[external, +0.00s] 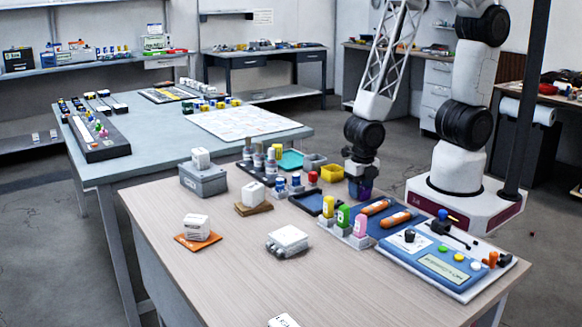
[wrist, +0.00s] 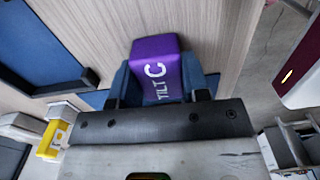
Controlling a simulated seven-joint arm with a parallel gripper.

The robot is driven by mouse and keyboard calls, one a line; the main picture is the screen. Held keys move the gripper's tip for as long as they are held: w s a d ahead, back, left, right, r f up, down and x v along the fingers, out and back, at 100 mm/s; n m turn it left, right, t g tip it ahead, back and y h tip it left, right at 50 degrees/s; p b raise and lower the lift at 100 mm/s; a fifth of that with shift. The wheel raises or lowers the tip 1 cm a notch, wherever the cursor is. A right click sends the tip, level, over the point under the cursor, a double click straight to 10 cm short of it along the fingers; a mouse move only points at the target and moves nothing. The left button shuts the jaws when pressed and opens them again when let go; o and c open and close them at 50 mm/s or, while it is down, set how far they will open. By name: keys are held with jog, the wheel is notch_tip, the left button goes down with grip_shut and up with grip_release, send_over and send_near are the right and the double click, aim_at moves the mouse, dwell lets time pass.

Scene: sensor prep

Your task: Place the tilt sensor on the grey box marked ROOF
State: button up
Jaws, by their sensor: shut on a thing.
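My gripper (external: 360,182) is shut on the tilt sensor, a purple block (wrist: 154,62) lettered "TILT C" in the wrist view. In the external view the sensor shows as a dark purple shape under my gripper, at the far side of the wooden table, behind the bottles. A grey box (external: 203,183) stands at the table's far left with a white cube (external: 201,157) on top. Another low grey-and-white box (external: 288,242) sits near the middle. No ROOF lettering is readable on either. My gripper is apart from both, to their right.
Bottles (external: 344,217), a blue tray with orange tools (external: 384,214) and a control panel (external: 446,262) crowd the right side. White cubes sit on an orange pad (external: 190,241) and a wooden block (external: 254,209). The table's front left is mostly clear.

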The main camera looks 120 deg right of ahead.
jog(key=shift+r, duration=0.2)
jog(key=shift+r, duration=0.85)
jog(key=shift+s+r, duration=0.3)
jog(key=shift+r, duration=0.5)
jog(key=s+a+r, duration=0.1)
jog(key=s+a, duration=0.1)
jog(key=s, duration=1.3)
jog(key=shift+a+r, duration=0.15)
jog(key=shift+a, duration=0.1)
jog(key=shift+s, duration=0.1)
send_near(362, 187)
jog(key=w+a, duration=0.4)
jog(key=w, duration=0.6)
jog(key=w+a+r, duration=0.2)
jog(key=w+a, duration=0.1)
jog(key=w, duration=0.9)
jog(key=w+a+r, duration=0.1)
jog(key=w+a, duration=0.2)
jog(key=w, duration=0.9)
jog(key=shift+w+r, duration=0.25)
jog(key=shift+r, duration=0.1)
